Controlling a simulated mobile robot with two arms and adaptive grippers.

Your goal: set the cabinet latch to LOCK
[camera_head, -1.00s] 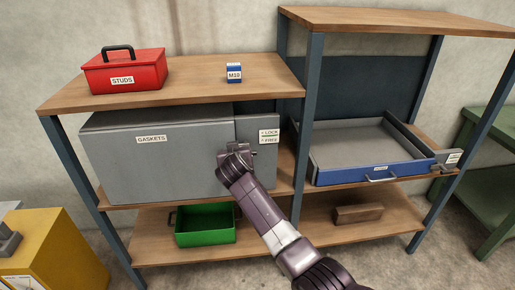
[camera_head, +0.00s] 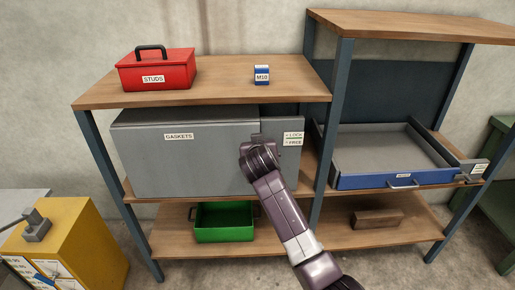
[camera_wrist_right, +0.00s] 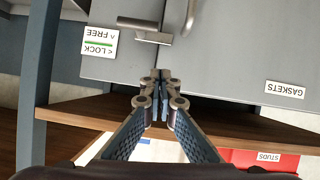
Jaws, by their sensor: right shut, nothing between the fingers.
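The grey GASKETS cabinet (camera_head: 185,160) stands on the middle shelf, its door shut. A LOCK/FREE label (camera_head: 292,138) is on its right-hand panel; it shows upside down in the wrist view (camera_wrist_right: 99,41). There, the metal latch lever (camera_wrist_right: 140,24) lies beside the label, and a curved door handle (camera_wrist_right: 188,18) stands beside the latch. My right gripper (camera_wrist_right: 160,75) is shut and empty, with a visible gap in the picture between its fingertips and the latch. In the head view my right gripper (camera_head: 256,143) covers the latch area. My left gripper is not in view.
A red STUDS box (camera_head: 155,72) and a small blue M10 box (camera_head: 261,75) sit on the top shelf. A green bin (camera_head: 224,222) is below. A blue-fronted drawer (camera_head: 395,179) stands out at right. A yellow cabinet (camera_head: 80,240) is at left.

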